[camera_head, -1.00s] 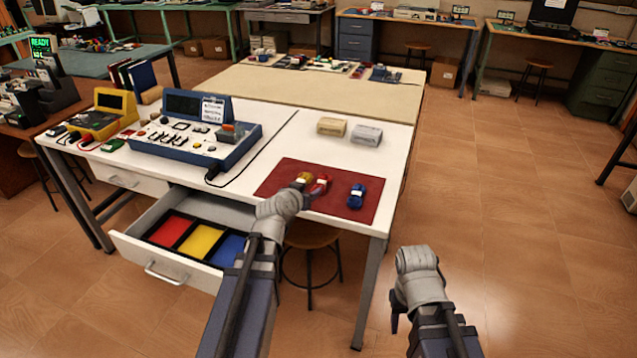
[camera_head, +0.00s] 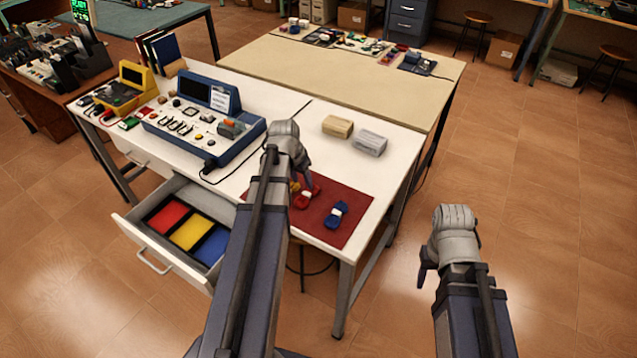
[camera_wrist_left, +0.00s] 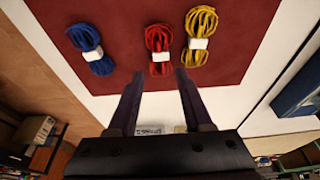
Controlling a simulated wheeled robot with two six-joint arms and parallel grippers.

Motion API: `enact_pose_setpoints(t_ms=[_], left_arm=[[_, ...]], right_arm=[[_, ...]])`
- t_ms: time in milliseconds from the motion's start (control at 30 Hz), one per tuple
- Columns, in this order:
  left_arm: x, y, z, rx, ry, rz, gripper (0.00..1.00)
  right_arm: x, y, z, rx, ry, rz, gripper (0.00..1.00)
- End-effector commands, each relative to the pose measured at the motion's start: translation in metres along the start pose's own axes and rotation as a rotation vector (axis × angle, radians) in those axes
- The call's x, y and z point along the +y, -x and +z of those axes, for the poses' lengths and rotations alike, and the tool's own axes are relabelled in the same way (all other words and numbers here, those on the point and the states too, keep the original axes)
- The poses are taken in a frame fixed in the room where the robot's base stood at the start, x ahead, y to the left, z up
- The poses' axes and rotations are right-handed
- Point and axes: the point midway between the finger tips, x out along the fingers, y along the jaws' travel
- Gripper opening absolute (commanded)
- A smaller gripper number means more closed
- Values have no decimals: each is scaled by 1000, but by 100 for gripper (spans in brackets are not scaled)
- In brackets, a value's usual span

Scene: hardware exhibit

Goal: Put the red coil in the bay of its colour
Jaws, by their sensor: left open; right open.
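The red coil (camera_head: 304,201) lies on the dark red mat (camera_head: 343,226) at the front right of the white table. It also shows in the left wrist view (camera_wrist_left: 159,45), with a white band round it, between the blue coil (camera_wrist_left: 91,47) and the yellow coil (camera_wrist_left: 199,35). My left gripper (camera_wrist_left: 160,78) is open and empty; its fingertips point at the red coil, just short of it in the picture. In the head view my left arm partly hides the yellow coil. The open drawer has red (camera_head: 166,215), yellow (camera_head: 192,231) and blue (camera_head: 212,249) bays. My right gripper (camera_head: 424,274) is off to the right, over the floor.
A blue console (camera_head: 205,130) with a cable stands on the table behind the drawer. Beige (camera_head: 337,126) and grey (camera_head: 369,143) blocks lie behind the mat. A yellow device (camera_head: 123,90) stands at the left. The drawer (camera_head: 150,248) juts out in front.

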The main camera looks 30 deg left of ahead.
Motion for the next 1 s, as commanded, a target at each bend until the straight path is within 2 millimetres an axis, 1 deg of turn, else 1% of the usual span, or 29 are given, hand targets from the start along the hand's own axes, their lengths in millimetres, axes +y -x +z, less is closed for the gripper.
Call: enact_pose_setpoints(t_ms=[167,500,633,733,867,1000], left_arm=[[-1,-1,2,-8,2,0,50],[-1,-28,2,-6,1,0,50],[-1,-26,1,-6,1,0,50],[-1,-30,2,-6,1,0,50],[-1,-42,2,-6,1,0,50],[-2,-60,3,-6,1,0,50]], right_arm=[[0,-1,0,0,0,0,50],[-3,-27,-2,0,0,0,50],[-2,-25,-2,0,0,0,50],[-3,-29,-2,0,0,0,50],[-4,-40,-2,0,0,0,50],[-6,-58,-3,0,0,0,50]])
